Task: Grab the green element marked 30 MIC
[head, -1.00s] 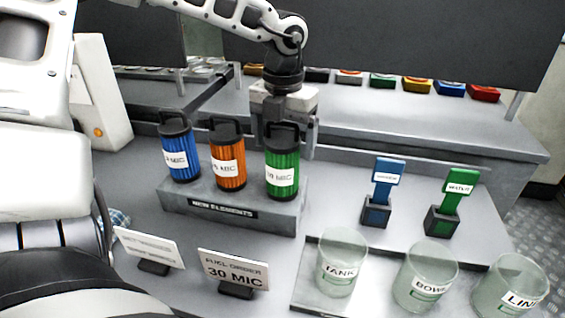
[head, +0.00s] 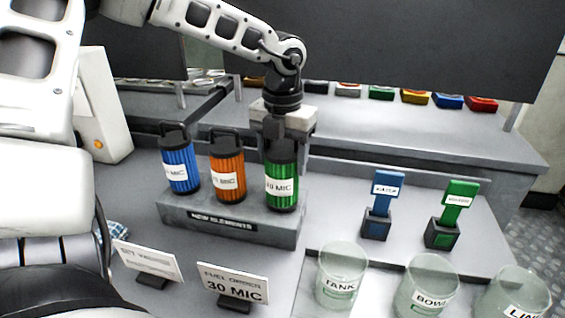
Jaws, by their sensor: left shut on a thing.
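The green element (head: 281,184) stands upright at the right end of the grey block labelled NEW ELEMENTS (head: 226,224). Its white label ends in MIC; the number is blurred. My left gripper (head: 283,146) comes down over its top from behind and is shut on it, apparently at the black cap and handle. The element still appears to rest on the block. An orange element (head: 228,182) and a blue element (head: 180,168) stand to its left. A sign reading FUEL ORDER 30 MIC (head: 234,284) stands in front. My right gripper is not in view.
Clear jars marked TANK (head: 341,272), BOWL (head: 428,283) and LIN (head: 512,296) stand front right. A blue tag (head: 386,188) and a green tag (head: 460,195) stand in dark holders behind them. Another sign (head: 147,261) is at front left.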

